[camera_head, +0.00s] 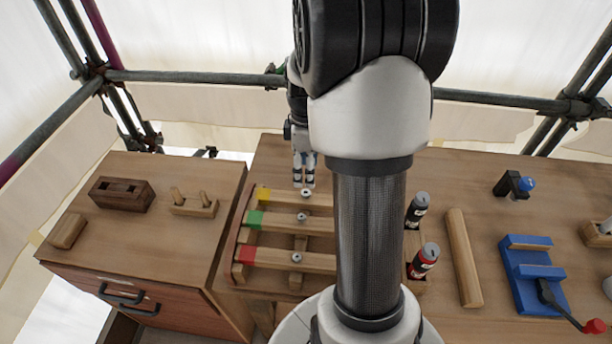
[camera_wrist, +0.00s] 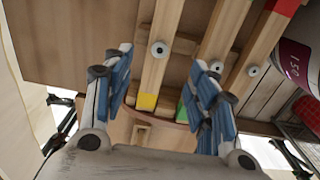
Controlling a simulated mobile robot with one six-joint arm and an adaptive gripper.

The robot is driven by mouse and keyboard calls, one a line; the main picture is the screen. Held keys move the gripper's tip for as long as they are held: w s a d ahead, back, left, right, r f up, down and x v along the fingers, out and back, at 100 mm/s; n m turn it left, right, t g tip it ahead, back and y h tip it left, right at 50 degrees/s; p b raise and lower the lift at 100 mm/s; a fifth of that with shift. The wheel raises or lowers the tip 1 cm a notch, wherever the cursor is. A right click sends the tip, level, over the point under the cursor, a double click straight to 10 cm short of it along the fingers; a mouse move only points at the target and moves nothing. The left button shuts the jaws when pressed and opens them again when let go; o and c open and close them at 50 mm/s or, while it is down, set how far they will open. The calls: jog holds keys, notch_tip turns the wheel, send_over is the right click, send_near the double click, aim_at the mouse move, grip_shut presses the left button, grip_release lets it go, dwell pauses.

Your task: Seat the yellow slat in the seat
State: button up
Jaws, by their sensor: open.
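The yellow slat (camera_head: 284,197) is a pale wooden bar with a yellow end and a round metal fitting. It lies farthest back of three slats on the workbench, its right part hidden behind my arm. In the wrist view the yellow slat (camera_wrist: 155,78) runs lengthwise between my fingers, its yellow end towards my palm. My gripper (camera_head: 304,182) points down over it by the fitting; in the wrist view my gripper (camera_wrist: 161,72) is open, with a finger to each side of the slat. I see no clear contact. I cannot tell which part is the seat.
The green-ended slat (camera_head: 284,221) and red-ended slat (camera_head: 280,261) lie nearer, beside a curved brown rail (camera_head: 234,232). Two cans, one a red can (camera_head: 424,260), a loose wooden bar (camera_head: 463,257) and a blue fixture (camera_head: 530,268) are to the right. A dark wooden block (camera_head: 122,193) sits left.

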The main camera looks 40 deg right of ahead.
jog(key=s+a+r+m+t, duration=0.2)
jog(key=s+a+r+m, duration=0.2)
jog(key=a+r, duration=0.9)
jog(key=s+a+r+m+t, duration=0.1)
jog(key=s+a+m, duration=0.3)
jog(key=s+a, duration=0.6)
jog(key=shift+s+a+r+t, duration=0.3)
jog(key=shift+s+r+t, duration=0.1)
jog(key=shift+t, duration=0.4)
jog(key=shift+c, duration=0.2)
